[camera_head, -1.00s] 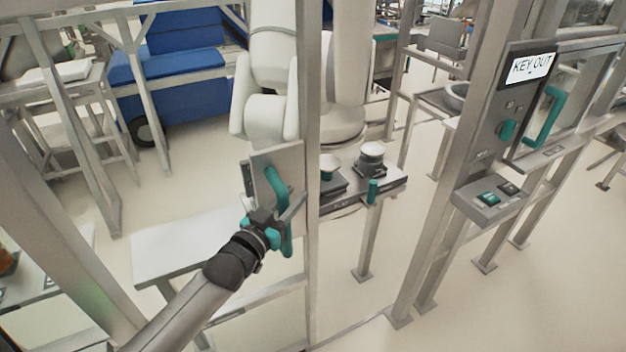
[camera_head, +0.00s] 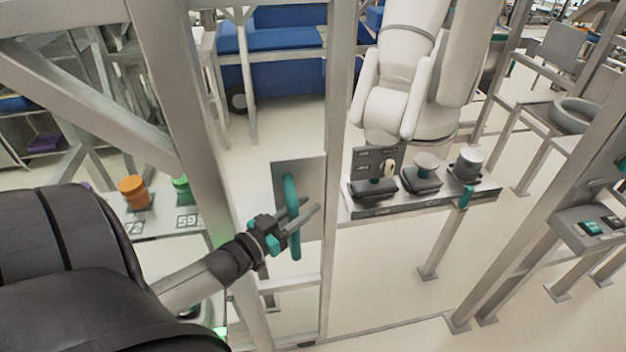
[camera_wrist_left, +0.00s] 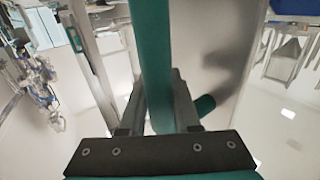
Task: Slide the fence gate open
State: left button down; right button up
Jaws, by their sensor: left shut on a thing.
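The fence gate's metal end post (camera_head: 335,130) stands upright mid-picture in the head view. A teal bar handle (camera_head: 292,190) is fixed to a grey plate (camera_head: 313,172) beside that post. My left gripper (camera_head: 303,216) is shut on the handle, with fingers around the bar. In the left wrist view the handle (camera_wrist_left: 152,60) runs between the fingers (camera_wrist_left: 155,108). A wide opening lies right of the gate's end post, up to the fixed post (camera_head: 540,210). My right gripper is not in view.
Behind the opening, a small bench (camera_head: 420,200) holds dark stations, and a white robot arm (camera_head: 395,90) stands there. A grey button box (camera_head: 592,228) sits on the right post. A thick slanted post (camera_head: 185,130) stands left of the handle. The floor in the opening is clear.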

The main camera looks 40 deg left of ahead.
pick_arm(q)
jog(key=shift+s+a, duration=0.1)
jog(key=c, duration=0.6)
grip_release()
jog(key=s, duration=1)
jog(key=s+a+b, duration=0.1)
jog(key=s, duration=0.4)
jog(key=shift+s, duration=0.1)
